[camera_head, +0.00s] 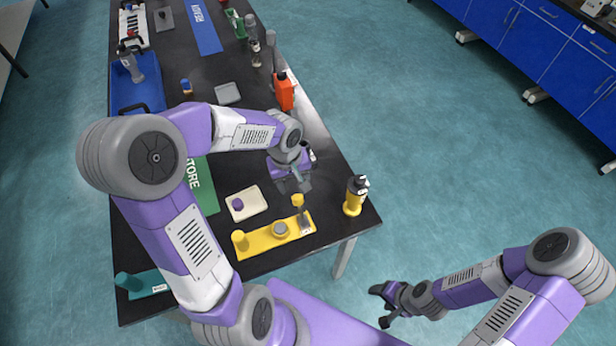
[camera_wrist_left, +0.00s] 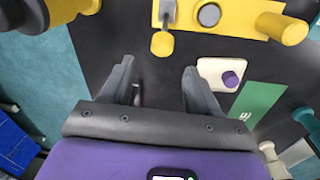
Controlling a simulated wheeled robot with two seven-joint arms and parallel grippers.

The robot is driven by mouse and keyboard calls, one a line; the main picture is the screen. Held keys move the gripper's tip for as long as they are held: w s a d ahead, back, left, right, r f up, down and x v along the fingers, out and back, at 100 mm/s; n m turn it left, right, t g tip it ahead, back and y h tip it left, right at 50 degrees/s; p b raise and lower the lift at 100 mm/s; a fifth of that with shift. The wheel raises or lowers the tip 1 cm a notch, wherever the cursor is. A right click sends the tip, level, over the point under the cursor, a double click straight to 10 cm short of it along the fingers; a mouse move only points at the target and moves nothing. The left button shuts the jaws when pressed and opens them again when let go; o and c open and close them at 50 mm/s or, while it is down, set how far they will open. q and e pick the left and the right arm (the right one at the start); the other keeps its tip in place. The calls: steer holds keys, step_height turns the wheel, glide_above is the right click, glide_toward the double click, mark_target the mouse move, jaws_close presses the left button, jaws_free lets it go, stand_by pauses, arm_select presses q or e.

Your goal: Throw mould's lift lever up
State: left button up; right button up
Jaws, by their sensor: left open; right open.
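A yellow plate fixture (camera_head: 262,239) lies near the table's front edge. It carries a round grey disc (camera_head: 280,229), a yellow post at its left end and a grey lever with a yellow knob (camera_head: 297,200) at its right end. The plate (camera_wrist_left: 236,19) and knob (camera_wrist_left: 163,43) also show in the left wrist view. My left gripper (camera_head: 297,184) is open and empty, just behind the knob; in the left wrist view its spread fingers (camera_wrist_left: 158,72) point towards the knob, apart from it. My right gripper (camera_head: 379,306) is open and empty, off the table over the floor.
A yellow bottle (camera_head: 354,196) stands right of the fixture at the table edge. A cream block with a purple knob (camera_head: 238,203) lies behind the plate, near a green mat (camera_head: 201,186). An orange device (camera_head: 284,92) stands farther back. Bare black tabletop lies around the fixture.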

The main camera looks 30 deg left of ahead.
mark_target(297, 197)
arm_select(q)
steer(key=f, duration=0.2)
steer(key=f+b, duration=0.1)
steer(key=f, duration=0.2)
steer(key=f+b, duration=0.1)
steer(key=f, duration=0.1)
steer(key=shift+d+f, duration=0.2)
steer(key=shift+d, duration=0.1)
jaws_close()
